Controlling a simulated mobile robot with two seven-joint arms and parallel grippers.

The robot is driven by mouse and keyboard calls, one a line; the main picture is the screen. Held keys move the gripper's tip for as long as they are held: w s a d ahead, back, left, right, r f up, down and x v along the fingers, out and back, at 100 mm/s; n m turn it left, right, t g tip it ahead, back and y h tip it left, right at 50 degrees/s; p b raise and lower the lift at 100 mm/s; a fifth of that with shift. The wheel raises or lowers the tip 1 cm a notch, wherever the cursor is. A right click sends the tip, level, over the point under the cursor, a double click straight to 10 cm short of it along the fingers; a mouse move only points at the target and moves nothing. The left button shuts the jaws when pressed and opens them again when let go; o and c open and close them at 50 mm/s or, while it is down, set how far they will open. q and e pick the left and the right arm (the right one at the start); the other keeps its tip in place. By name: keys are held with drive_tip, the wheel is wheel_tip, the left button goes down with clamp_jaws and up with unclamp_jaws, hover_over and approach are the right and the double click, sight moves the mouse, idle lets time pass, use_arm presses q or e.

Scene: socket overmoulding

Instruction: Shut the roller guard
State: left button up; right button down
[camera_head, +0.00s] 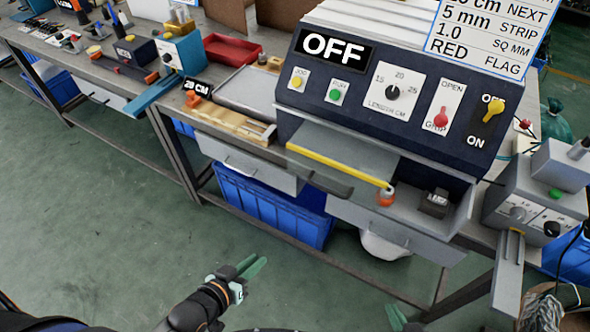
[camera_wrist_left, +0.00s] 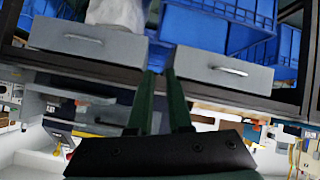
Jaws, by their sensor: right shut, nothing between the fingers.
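The wire machine (camera_head: 330,75) stands on the bench at the right, its display reading OFF. The roller guard looks like the grey, partly clear panel (camera_head: 340,148) below the control face, with a yellow bar (camera_head: 335,165) along its edge. My left gripper (camera_head: 250,267) is open and empty, below and in front of the bench, well away from the guard. Its green fingers stand apart in the left wrist view (camera_wrist_left: 163,95). Only a green tip of my right gripper (camera_head: 396,318) shows at the bottom edge.
The bench has drawers (camera_head: 395,228) under the machine and a blue crate (camera_head: 265,208) below. A grey box with dials (camera_head: 525,205) stands at the right. A red tray (camera_head: 232,50) lies at the back. The floor in front is clear.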

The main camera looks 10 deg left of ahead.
sight(346, 188)
use_arm(q)
drive_tip(key=w+r+n+t+h, duration=0.1)
drive_tip(key=w, duration=0.1)
drive_tip(key=w+a+r+n+t+h+b, duration=0.1)
drive_tip(key=w+n, duration=0.1)
drive_tip(key=w, duration=0.1)
drive_tip(key=w+a+r+n+b, duration=0.1)
drive_tip(key=w+n, duration=0.1)
drive_tip(key=shift+w+a+r+t+h, duration=0.1)
drive_tip(key=shift+w+r+t+h, duration=0.15)
drive_tip(key=shift+t+h, duration=0.15)
clamp_jaws()
drive_tip(key=w+a+r+n+t+h+b, duration=0.2)
drive_tip(key=w+a+r+n, duration=0.4)
drive_tip(key=w+d+r+n, duration=0.1)
drive_tip(key=w+d, duration=0.6)
drive_tip(key=d, duration=0.1)
drive_tip(key=shift+w+h+p, duration=0.3)
drive_tip(key=shift+w+p, duration=0.05)
drive_tip(key=shift+p, duration=0.1)
